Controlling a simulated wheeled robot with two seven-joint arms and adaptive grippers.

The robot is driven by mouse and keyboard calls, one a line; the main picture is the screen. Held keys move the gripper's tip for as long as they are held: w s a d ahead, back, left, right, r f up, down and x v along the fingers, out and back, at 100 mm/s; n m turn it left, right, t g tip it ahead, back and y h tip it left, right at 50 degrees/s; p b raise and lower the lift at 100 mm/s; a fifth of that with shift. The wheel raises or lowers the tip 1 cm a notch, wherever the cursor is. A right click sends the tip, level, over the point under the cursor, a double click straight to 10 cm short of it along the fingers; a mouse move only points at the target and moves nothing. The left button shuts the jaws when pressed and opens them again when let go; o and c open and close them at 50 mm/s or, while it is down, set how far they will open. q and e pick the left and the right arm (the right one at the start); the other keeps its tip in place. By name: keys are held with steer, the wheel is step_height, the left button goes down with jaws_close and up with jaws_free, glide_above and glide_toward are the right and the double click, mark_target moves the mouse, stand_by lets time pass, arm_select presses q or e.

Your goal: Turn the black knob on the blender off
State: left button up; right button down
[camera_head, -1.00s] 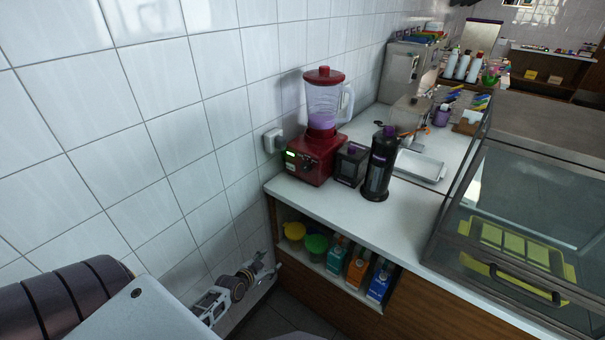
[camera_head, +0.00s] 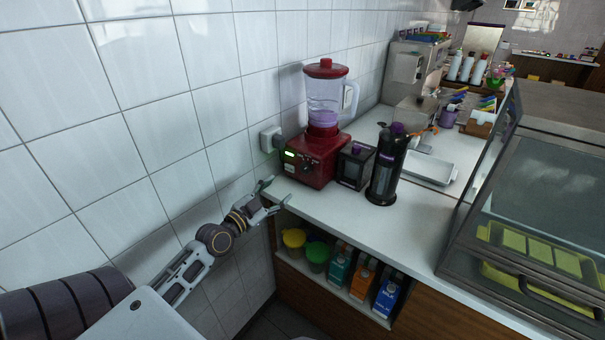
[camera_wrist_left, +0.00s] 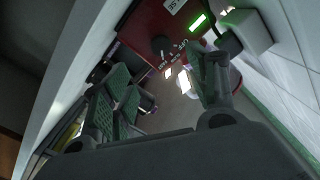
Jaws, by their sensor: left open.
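The red blender (camera_head: 318,158) stands upright on the white counter against the tiled wall, its clear jar holding something purple. A green-lit display (camera_head: 289,154) shows on its base. The black knob (camera_wrist_left: 161,45) shows on the red front panel in the left wrist view, beside lettering that seems to read OFF. My left gripper (camera_head: 277,192) is open and empty at the counter's left corner, in front of the blender base and apart from it. In the left wrist view its two fingers (camera_wrist_left: 168,82) are spread below the knob. My right gripper is not in view.
A black grinder-like box (camera_head: 354,166) and a tall black bottle (camera_head: 386,168) stand right of the blender. A wall socket (camera_head: 271,138) is at its left. Cartons and tubs sit on the shelf below. A glass display case (camera_head: 540,215) is at right.

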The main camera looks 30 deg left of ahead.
arm_select(q)
steer(key=shift+d+r, duration=0.1)
steer(key=shift+r, duration=0.2)
steer(key=shift+w, duration=0.15)
glide_toward(304, 170)
steer(key=shift+w+r+p, duration=0.1)
steer(key=shift+w+p, duration=0.35)
steer(key=shift+w, duration=1)
steer(key=shift+w+d, duration=0.15)
steer(key=shift+w, duration=0.65)
steer(key=shift+w+d+p, duration=0.1)
steer(key=shift+w+p, duration=0.25)
steer(key=shift+w, duration=1.1)
steer(key=shift+w+d, duration=0.1)
steer(key=shift+w, duration=0.7)
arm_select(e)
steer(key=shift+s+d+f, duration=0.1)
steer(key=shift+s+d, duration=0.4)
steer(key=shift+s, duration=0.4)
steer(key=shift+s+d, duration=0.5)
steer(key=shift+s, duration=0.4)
